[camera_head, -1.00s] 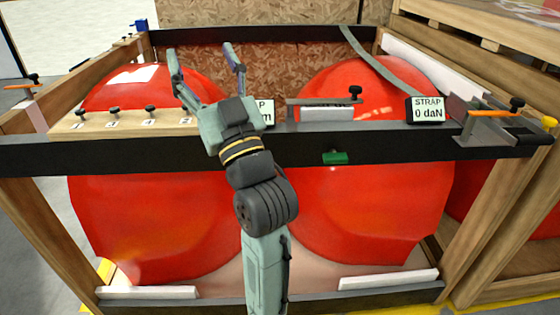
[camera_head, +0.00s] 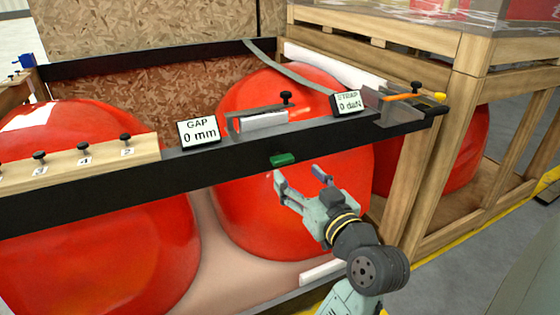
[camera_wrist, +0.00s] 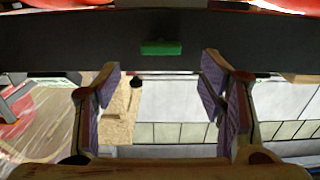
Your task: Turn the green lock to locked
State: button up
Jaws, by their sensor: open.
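The green lock (camera_head: 284,160) is a small green block on the front face of the black crossbar (camera_head: 215,164), below the white pad. It looks level, lying along the bar. In the wrist view the green lock (camera_wrist: 161,48) is ahead, centred between the fingers and apart from them. My gripper (camera_head: 300,181) is open and empty, just below and in front of the bar, near the right red nosecone (camera_head: 250,215). In the wrist view my gripper (camera_wrist: 163,85) shows both fingers spread wide. Nothing hides the lock.
A GAP display (camera_head: 199,133) reading 0 mm and a STRAP display (camera_head: 348,103) reading 0 daN stand on the bar. The ratchet with an orange handle (camera_head: 402,97) is at the bar's right end. Numbered black knobs (camera_head: 83,152) sit on a wooden strip at left.

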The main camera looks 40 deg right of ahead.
aim_at(285, 161)
jog(key=x, duration=0.7)
jog(key=shift+w+a+p, duration=0.1)
jog(key=shift+p, duration=0.3)
jog(key=shift+c, duration=0.5)
jog(key=c, duration=1.1)
